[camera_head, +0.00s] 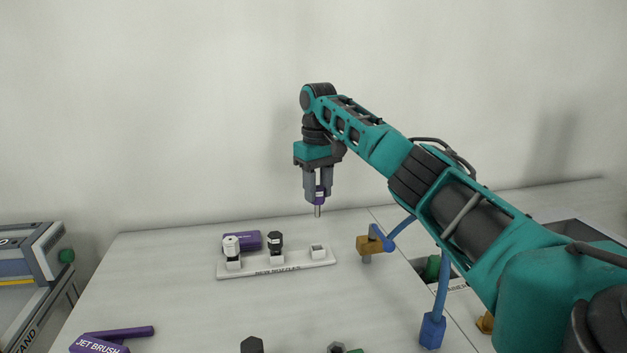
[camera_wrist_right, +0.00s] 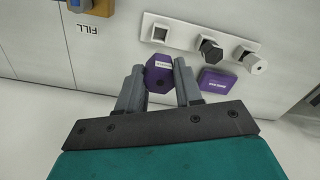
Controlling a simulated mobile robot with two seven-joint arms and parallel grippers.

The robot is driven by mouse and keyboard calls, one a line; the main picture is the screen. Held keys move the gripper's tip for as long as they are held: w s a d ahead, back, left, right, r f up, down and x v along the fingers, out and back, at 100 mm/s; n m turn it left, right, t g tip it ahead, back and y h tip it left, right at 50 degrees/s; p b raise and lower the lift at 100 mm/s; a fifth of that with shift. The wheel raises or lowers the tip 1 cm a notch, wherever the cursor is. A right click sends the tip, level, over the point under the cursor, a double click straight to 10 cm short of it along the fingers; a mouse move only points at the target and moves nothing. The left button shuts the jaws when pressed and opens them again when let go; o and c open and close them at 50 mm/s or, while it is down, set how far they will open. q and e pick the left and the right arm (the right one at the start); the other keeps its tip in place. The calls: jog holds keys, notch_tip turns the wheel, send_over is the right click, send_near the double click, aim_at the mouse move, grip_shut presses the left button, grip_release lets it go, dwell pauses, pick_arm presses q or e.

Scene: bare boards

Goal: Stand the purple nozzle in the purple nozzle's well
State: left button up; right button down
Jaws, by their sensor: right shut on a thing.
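The purple nozzle (camera_head: 319,195) is upright between the fingers of my right gripper (camera_head: 318,188), its thin metal tip pointing down. It also shows in the right wrist view (camera_wrist_right: 159,77) as a purple hexagonal body. The gripper is shut on it and holds it in the air. A white rack labelled for new nozzles (camera_head: 290,268) lies on the boards lower down in the head view. It has an empty square well (camera_head: 319,250) at its right end, also seen in the right wrist view (camera_wrist_right: 160,33). I cannot tell whose well it is. My left gripper is out of view.
A black nozzle (camera_head: 275,243) and a white nozzle (camera_head: 231,247) stand in the rack. A purple block (camera_head: 242,240) lies behind it. A brown-and-blue piece (camera_head: 368,245) stands to the right. A purple jet brush (camera_head: 100,345) lies front left. Boards before the rack are mostly clear.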

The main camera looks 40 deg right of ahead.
jog(key=shift+w+f, duration=0.1)
jog(key=shift+f, duration=4.9)
jog(key=shift+f, duration=0.4)
jog(key=c, duration=0.7)
grip_release()
jog(key=shift+o, duration=0.2)
jog(key=shift+r, duration=5.05)
jog(key=shift+a+f, duration=0.1)
